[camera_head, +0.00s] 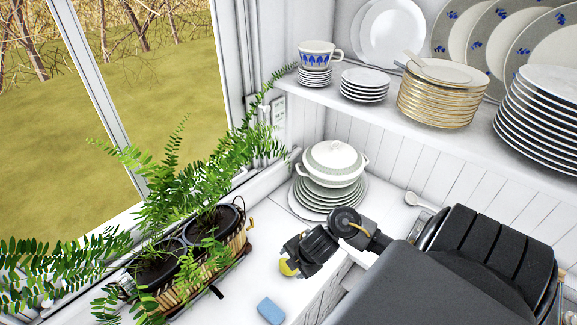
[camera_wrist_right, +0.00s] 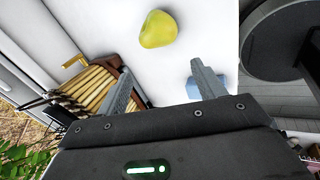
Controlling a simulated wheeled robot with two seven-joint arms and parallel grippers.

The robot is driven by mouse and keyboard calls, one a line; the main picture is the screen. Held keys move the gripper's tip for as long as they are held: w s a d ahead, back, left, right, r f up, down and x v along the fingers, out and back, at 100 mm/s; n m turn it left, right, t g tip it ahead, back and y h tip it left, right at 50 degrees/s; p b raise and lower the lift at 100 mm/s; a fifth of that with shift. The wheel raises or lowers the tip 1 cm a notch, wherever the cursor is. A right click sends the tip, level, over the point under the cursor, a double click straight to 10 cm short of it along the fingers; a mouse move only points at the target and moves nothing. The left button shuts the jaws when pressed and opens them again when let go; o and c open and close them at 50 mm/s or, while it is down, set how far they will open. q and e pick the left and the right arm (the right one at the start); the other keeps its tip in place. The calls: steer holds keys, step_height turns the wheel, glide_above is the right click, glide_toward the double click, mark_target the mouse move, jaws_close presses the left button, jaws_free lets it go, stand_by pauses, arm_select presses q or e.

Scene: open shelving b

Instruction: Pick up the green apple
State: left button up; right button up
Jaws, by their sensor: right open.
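The yellow-green apple (camera_head: 287,268) sits on the white counter, partly hidden by my right gripper in the head view. In the right wrist view the whole apple (camera_wrist_right: 158,29) shows, beyond the fingertips and roughly centred between them. My right gripper (camera_wrist_right: 160,72) is open and empty, with a finger toward each side. In the head view the right gripper (camera_head: 296,262) hangs over the counter close to the apple; whether it touches is hard to tell there. My left gripper is not in view.
A blue sponge (camera_head: 270,310) lies near the counter's front edge, close to the right finger in the wrist view. Fern pots in a wooden planter (camera_head: 238,245) stand left by the window. A white tureen (camera_head: 332,165) on stacked plates stands behind. A shelf of dishes (camera_head: 400,120) is above.

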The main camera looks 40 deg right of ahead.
steer(key=shift+n, duration=0.6)
steer(key=f+b, duration=0.1)
steer(key=w+d+f, duration=0.1)
steer(key=d+f+b, duration=0.1)
steer(key=shift+w+d+f+b, duration=0.15)
steer(key=shift+w+f+b, duration=0.1)
steer(key=shift+f+b, duration=0.15)
steer(key=shift+w+f, duration=0.25)
steer(key=shift+f, duration=0.05)
steer(key=shift+g, duration=0.3)
steer(key=b+x, duration=0.2)
steer(key=x, duration=0.2)
steer(key=shift+f, duration=0.25)
steer(key=shift+w+f, duration=0.2)
steer(key=shift+f, duration=0.15)
steer(key=shift+r, duration=0.1)
steer(key=c, duration=0.7)
